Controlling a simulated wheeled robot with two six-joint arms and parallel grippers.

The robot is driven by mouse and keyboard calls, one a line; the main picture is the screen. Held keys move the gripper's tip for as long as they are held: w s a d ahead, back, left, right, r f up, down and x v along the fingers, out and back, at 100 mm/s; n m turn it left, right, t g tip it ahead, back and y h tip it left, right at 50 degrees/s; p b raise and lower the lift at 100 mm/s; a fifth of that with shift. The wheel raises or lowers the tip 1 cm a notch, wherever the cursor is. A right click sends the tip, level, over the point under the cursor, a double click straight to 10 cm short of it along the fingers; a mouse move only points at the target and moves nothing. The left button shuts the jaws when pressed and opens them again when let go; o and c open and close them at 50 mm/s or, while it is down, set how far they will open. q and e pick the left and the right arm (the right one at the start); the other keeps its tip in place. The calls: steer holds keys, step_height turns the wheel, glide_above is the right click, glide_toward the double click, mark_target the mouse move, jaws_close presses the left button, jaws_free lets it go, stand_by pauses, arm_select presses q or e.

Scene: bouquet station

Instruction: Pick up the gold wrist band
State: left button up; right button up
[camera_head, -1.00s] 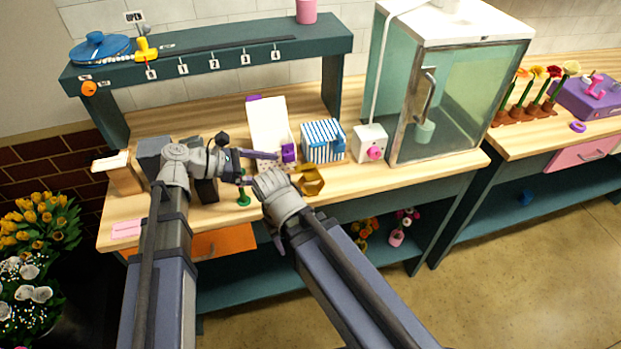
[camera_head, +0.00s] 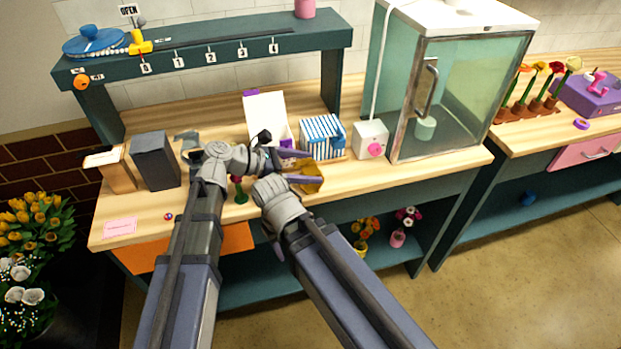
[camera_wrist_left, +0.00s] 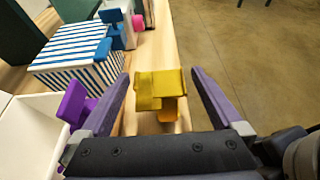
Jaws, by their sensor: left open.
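The gold wrist band (camera_head: 312,172) lies at the front edge of the wooden bench in the head view, partly covered by my left gripper. In the left wrist view the gold wrist band (camera_wrist_left: 158,90) looks like a blocky yellow loop and sits between the two purple fingers, with space on both sides. My left gripper (camera_head: 305,167) is open around it; it also shows in the left wrist view (camera_wrist_left: 160,76). My right gripper (camera_head: 268,190) is near the bench's front edge, just left of the band; its fingers are hidden.
A blue-striped box (camera_head: 318,140) and a white panel (camera_head: 266,118) with purple clips stand behind the band. A white box with a pink knob (camera_head: 371,140) and a glass cabinet (camera_head: 455,95) stand right. A dark grey block (camera_head: 155,160) stands left.

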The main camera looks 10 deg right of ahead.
mark_target(312, 168)
arm_select(q)
steer(key=shift+x, duration=0.85)
steer(key=shift+a, duration=0.1)
steer(key=c, duration=1.3)
steer(key=shift+r, duration=0.1)
step_height(312, 168, up, 10)
steer(key=p, duration=1)
